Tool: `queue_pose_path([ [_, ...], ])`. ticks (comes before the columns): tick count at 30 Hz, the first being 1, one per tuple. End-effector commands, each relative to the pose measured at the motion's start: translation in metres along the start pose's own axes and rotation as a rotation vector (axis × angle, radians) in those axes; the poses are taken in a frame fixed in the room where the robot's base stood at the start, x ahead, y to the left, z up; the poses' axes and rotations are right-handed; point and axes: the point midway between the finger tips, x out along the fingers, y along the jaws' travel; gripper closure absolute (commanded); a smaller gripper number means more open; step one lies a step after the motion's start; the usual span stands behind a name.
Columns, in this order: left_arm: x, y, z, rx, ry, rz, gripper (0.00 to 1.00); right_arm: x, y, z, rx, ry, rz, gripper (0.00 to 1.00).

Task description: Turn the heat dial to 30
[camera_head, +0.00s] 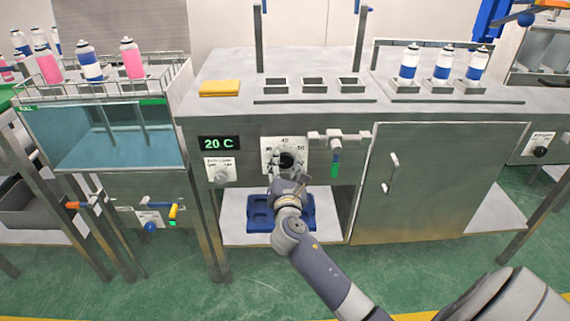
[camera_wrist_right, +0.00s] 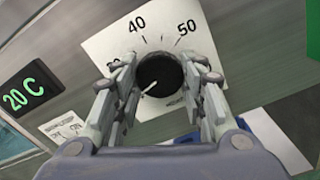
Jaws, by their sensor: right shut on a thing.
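The heat dial (camera_head: 286,160) is a round black knob on a white scale plate (camera_head: 268,144) on the front of the steel bench. In the right wrist view the dial (camera_wrist_right: 160,74) has a white pointer line aimed to the lower left, and the marks 40 and 50 show; other numbers are partly hidden by my fingers. My right gripper (camera_wrist_right: 162,80) is shut on the dial, one finger on each side. In the head view my right gripper (camera_head: 286,172) reaches the dial from below. A green display (camera_head: 219,143) reads 20 C. My left gripper is not in view.
A smaller dial (camera_head: 221,170) sits under the display. A blue tray (camera_head: 262,213) lies on the shelf below. A cabinet door with a handle (camera_head: 391,174) is farther right.

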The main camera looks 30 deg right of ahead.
Motion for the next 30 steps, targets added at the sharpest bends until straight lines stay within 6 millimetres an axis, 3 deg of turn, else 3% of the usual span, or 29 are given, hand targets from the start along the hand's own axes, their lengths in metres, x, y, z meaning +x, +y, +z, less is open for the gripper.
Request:
queue_pose_path([
  [11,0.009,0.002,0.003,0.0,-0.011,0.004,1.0,0.0,0.0,0.0,0.358,-0.001,-0.001,0.85],
  [21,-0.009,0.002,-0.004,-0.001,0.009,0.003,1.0,0.0,0.001,0.0,0.627,0.0,-0.001,0.85],
  [30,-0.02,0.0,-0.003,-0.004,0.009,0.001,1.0,0.0,0.001,0.0,0.757,-0.001,-0.001,0.85],
])
